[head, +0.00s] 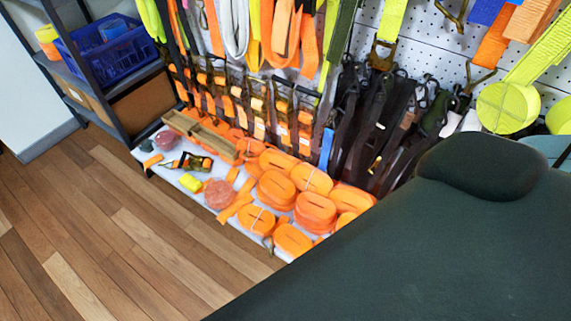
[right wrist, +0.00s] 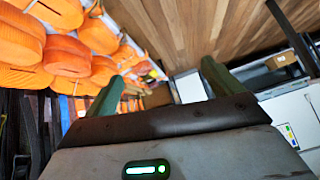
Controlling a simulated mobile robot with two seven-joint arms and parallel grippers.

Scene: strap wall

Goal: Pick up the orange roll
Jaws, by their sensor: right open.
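Several orange rolls of strap lie on a low white shelf (head: 207,197) in the head view, some stacked and some tied with a thin band. One orange roll (head: 257,219) is at the shelf's front edge, with another roll (head: 293,240) just right of it and a stacked one (head: 315,210) behind. Which single roll is meant cannot be told. In the right wrist view, my right gripper (right wrist: 163,68) is open, its two green fingers apart with nothing between them. Orange rolls (right wrist: 67,57) show left of the fingers, apart from them. My left gripper is out of view.
Straps hang above and behind from a perforated wall (head: 425,50). A dark rack holds a blue crate (head: 110,45). The wooden floor (head: 110,220) in front is clear.

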